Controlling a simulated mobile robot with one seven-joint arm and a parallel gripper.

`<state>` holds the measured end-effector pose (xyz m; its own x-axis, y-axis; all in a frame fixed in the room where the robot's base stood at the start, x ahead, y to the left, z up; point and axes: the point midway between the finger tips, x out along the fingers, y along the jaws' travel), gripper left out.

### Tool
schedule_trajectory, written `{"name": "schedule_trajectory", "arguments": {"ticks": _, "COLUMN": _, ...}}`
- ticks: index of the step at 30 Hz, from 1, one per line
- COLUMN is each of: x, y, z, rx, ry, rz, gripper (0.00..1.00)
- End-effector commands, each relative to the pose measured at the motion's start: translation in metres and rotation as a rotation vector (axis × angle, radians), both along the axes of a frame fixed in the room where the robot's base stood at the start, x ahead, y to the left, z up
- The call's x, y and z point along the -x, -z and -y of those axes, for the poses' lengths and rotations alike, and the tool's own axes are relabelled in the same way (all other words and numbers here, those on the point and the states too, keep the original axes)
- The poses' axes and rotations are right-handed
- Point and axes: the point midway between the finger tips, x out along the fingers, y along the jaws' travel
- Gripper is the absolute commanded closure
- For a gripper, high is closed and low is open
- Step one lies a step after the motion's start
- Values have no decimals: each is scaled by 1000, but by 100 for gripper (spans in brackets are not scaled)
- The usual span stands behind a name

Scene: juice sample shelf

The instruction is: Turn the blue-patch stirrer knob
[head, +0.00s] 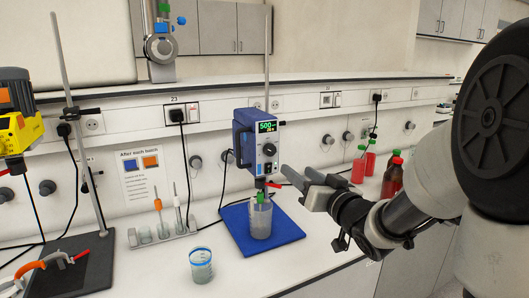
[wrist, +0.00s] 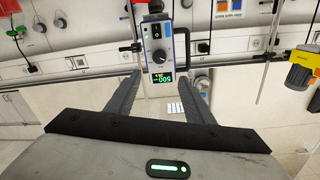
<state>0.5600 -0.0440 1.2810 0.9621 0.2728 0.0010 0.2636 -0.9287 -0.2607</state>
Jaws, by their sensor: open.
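The blue stirrer (head: 243,140) is clamped to an upright rod. Its pale front panel has a lit display reading 500 and a dark round knob (head: 269,150) below it. The knob also shows in the upside-down wrist view (wrist: 159,56), facing me. My gripper (head: 298,174) is open, to the right of the stirrer and a little lower than the knob. In the wrist view my gripper's fingers (wrist: 166,78) are apart with nothing between them, and the knob lies beyond their tips, not touched.
A bottle (head: 260,218) stands beneath the stirrer on a blue mat (head: 238,222). A beaker (head: 201,265) is in front. A yellow device (head: 18,125) hangs at the left. Red bottles (head: 392,177) stand right of my gripper. A sign (head: 139,176) is on the back wall.

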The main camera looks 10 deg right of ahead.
Motion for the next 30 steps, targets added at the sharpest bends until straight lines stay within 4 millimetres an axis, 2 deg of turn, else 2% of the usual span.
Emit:
{"name": "schedule_trajectory", "arguments": {"ticks": 18, "x": -124, "y": -1, "z": -35, "rx": -2, "ry": 0, "rz": 0, "gripper": 52}}
{"name": "schedule_trajectory", "arguments": {"ticks": 24, "x": -148, "y": -1, "z": -41, "rx": 1, "ry": 2, "rz": 0, "gripper": 52}}
{"name": "schedule_trajectory", "arguments": {"ticks": 30, "x": -155, "y": 0, "z": -43, "rx": 1, "ry": 3, "rz": 0, "gripper": 52}}
